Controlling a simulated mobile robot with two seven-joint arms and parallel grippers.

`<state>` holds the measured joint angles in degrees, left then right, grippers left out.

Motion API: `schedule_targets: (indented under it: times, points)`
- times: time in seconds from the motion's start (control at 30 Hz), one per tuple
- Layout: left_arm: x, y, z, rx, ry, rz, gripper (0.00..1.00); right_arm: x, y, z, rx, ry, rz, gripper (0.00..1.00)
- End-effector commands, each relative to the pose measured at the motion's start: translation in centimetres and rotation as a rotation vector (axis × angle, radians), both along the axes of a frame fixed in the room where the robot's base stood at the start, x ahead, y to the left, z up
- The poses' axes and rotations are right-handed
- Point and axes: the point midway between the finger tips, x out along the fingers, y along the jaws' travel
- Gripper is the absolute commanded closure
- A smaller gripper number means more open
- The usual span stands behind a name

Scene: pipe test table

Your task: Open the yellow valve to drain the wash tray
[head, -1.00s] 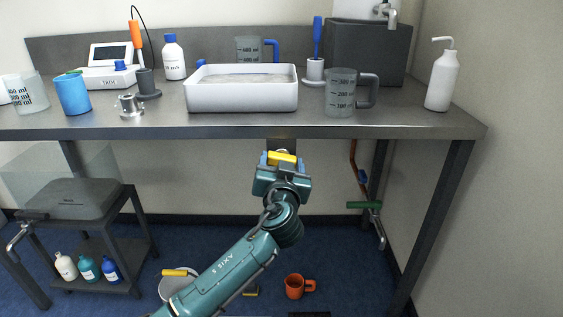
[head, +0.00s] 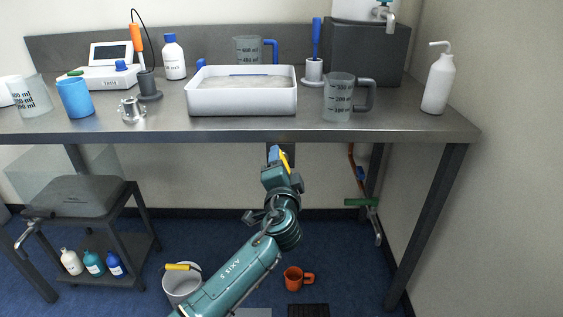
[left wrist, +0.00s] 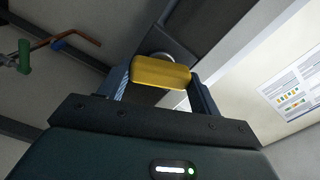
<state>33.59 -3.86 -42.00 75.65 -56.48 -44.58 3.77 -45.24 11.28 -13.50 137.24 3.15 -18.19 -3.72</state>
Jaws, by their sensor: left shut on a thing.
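The yellow valve handle (head: 285,160) is under the front of the bench, below the white wash tray (head: 242,101). My left gripper (head: 277,158) is shut on the handle, which stands steeply tilted in the head view. In the left wrist view the yellow handle (left wrist: 161,73) lies between the two fingers of the left gripper (left wrist: 160,88), with a round metal fitting behind it. The tray holds a greyish content with a thin blue line at its back. Any outflow under the tray is hidden. My right gripper is in neither view.
A green-handled tap (head: 361,202) on a copper pipe is at the right under the bench. A white bucket (head: 181,289) and an orange mug (head: 293,279) stand on the floor. A measuring jug (head: 338,100) is right of the tray. A low cart (head: 78,195) stands at the left.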

Motion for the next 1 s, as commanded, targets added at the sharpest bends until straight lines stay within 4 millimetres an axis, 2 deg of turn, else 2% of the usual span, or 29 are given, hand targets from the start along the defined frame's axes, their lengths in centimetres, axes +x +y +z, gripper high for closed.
schedule_targets:
  times: [0.2, 0.5, 1.0]
  points:
    - [0.0, 0.0, 0.1, 0.182, 0.001, 0.001, 0.59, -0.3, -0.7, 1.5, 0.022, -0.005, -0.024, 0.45]
    - [0.0, 0.0, 0.0, 0.348, 0.0, 0.001, 0.59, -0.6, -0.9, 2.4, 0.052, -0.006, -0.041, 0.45]
    - [0.0, 0.0, -0.1, 0.417, 0.0, 0.001, 0.59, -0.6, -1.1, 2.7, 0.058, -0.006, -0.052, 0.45]
